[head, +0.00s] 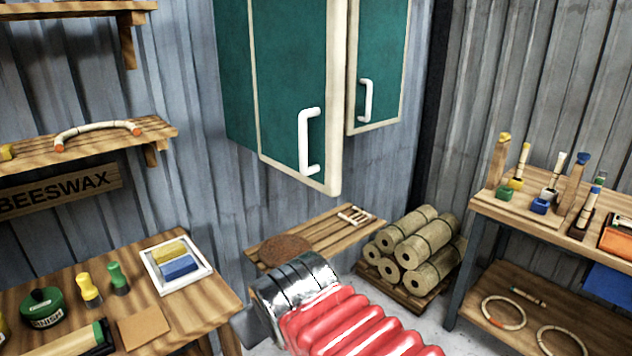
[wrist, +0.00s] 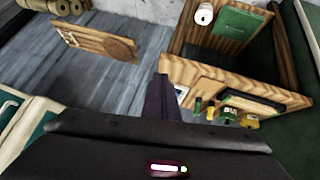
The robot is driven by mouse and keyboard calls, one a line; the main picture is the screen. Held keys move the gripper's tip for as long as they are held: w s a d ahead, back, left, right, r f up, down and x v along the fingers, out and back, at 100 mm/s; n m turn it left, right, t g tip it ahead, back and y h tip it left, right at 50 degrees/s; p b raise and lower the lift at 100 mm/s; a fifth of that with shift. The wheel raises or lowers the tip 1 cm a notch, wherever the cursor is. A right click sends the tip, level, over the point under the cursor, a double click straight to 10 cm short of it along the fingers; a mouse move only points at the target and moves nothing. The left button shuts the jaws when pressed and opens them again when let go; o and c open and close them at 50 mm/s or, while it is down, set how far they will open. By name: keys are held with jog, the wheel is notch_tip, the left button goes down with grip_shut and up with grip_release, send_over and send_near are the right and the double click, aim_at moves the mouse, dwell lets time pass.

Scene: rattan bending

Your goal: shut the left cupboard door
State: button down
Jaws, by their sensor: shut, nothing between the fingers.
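The left cupboard door (head: 285,75) is a green panel in a cream frame with a white bar handle (head: 304,142). It stands ajar in the head view, its right edge swung out towards me. In the wrist view, a cream and green door part (wrist: 22,130) shows at the lower left; I cannot tell which door. My gripper (wrist: 165,92) points away from the wrist camera, shut and empty, apart from the door part.
The right cupboard door (head: 383,55) has its own white handle. A workbench (head: 215,300) with pots and a tray is at left, another (head: 520,212) at right. Wall shelves (head: 100,150) are at left.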

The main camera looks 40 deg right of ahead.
jog(key=w+d+r+n+t, duration=0.4)
jog(key=d+n, duration=0.3)
jog(key=d, duration=0.2)
jog(key=w+d+r+n+t+h, duration=0.1)
jog(key=w+d+r+n+t, duration=0.3)
jog(key=d+n, duration=0.4)
jog(key=shift+w+d+r+t, duration=0.4)
jog(key=shift+d+r+t, duration=0.5)
jog(key=shift+d, duration=0.1)
